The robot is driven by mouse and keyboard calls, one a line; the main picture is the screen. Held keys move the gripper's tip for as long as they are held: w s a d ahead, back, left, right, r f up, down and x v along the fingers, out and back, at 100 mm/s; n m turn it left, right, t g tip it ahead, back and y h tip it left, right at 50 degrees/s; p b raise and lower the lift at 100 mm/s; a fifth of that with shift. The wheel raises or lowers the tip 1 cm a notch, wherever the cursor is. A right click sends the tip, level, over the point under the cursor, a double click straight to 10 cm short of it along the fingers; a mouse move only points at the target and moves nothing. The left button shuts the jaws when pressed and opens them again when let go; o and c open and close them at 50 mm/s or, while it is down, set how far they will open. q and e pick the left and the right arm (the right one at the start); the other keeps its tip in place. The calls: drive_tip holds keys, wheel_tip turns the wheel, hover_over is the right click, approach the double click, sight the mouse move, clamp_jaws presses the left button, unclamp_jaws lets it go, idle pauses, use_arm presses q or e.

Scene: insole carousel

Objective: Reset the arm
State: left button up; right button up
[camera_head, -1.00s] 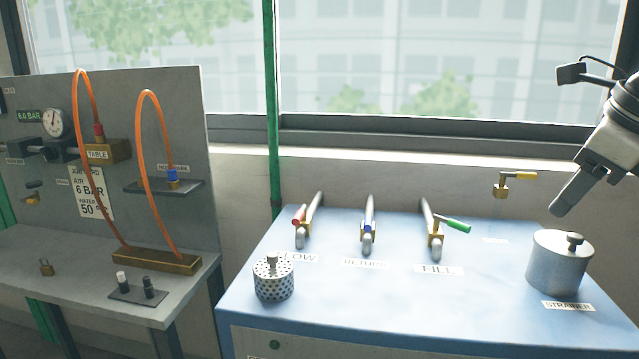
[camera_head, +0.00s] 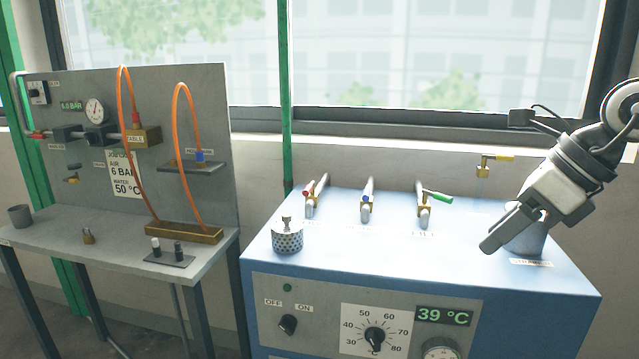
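My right gripper (camera_head: 499,236) comes in from the right, above the right part of the blue machine top (camera_head: 350,262). Its fingers look close together, but this view does not show clearly whether there is a gap between them. I see nothing held at the tips. The gripper and arm cover most of the metal strainer pot (camera_head: 527,238) behind them. My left gripper is not in view.
Three valves with red, blue and green (camera_head: 437,196) handles stand on the machine top. A perforated basket (camera_head: 287,236) sits at its left. The front panel has a dial (camera_head: 374,338). A grey bench (camera_head: 120,235) with orange hoses (camera_head: 183,110) stands left, across a gap.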

drive_tip(key=s+a+f+m+y, duration=0.2)
drive_tip(key=a+f+m+y, duration=0.15)
drive_tip(key=a+y, duration=0.55)
drive_tip(key=s+a+f+m+y, duration=0.2)
drive_tip(key=a+f+m+y, duration=0.15)
drive_tip(key=a+y, duration=0.45)
drive_tip(key=w+d+f+m+t+h, duration=0.1)
drive_tip(key=d+f+m+t+h, duration=0.1)
drive_tip(key=f+m+t+h, duration=0.9)
drive_tip(key=d+f+m+t+h, duration=0.25)
drive_tip(key=f+m, duration=0.25)
drive_tip(key=m, duration=1.1)
drive_tip(key=s+d+f+m+g+h, duration=0.1)
drive_tip(key=s+f+m+g+h, duration=0.4)
drive_tip(key=s+f, duration=0.8)
wheel_tip(320, 180, down, 4)
drive_tip(key=m+g, duration=0.2)
drive_tip(key=m, duration=0.1)
drive_tip(key=shift+s+d+f+m+h, duration=0.2)
drive_tip(key=shift+s+d+m+h, duration=0.1)
drive_tip(key=shift+m+h, duration=0.1)
idle(1.4)
